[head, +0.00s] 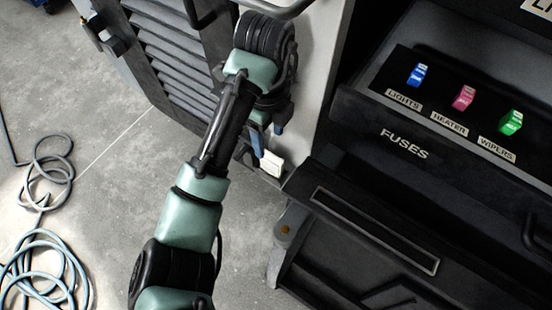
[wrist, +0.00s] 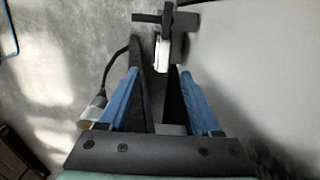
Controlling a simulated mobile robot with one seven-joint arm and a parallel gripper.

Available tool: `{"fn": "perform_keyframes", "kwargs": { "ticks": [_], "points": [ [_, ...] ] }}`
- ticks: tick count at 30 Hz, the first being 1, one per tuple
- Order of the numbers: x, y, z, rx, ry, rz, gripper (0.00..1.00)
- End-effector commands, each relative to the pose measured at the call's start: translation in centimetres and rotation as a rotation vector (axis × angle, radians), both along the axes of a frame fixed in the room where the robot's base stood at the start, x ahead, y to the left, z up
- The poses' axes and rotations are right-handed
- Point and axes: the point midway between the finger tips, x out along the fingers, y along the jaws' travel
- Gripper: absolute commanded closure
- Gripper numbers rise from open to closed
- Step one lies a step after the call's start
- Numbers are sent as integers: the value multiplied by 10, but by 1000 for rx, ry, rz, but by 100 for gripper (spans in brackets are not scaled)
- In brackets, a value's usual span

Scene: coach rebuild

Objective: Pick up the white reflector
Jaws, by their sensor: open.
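The white reflector (wrist: 161,55) shows edge-on in the wrist view as a narrow white piece below a black bracket (wrist: 178,20). It also shows in the head view as a small white block (head: 272,163) low beside the pale panel. My gripper (wrist: 154,72) is open, with its two blue-sided fingers reaching toward the reflector. The reflector appears at or just beyond the fingertips, nearer the right one; I cannot tell whether they touch. In the head view my gripper (head: 268,143) points down just above the reflector, and my arm hides part of the area.
A pale panel (wrist: 265,70) stands close on the right. A black drawer unit (head: 370,235) with blue, pink and green fuses is at the right. A louvred panel (head: 165,50) stands behind my arm. Coiled hose (head: 45,265) lies on the open floor at left.

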Motion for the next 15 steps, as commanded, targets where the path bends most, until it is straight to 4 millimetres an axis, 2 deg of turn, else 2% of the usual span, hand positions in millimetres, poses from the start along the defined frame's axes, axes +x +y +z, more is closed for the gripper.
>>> {"fn": "perform_keyframes", "kwargs": {
  "ticks": [1,6,15],
  "points": [
    [-1,-1,-14,-2,3,0,35],
    [-1,0,-45,0,4,1,35],
    [1,-2,-79,0,2,1,35]
  ]
}}
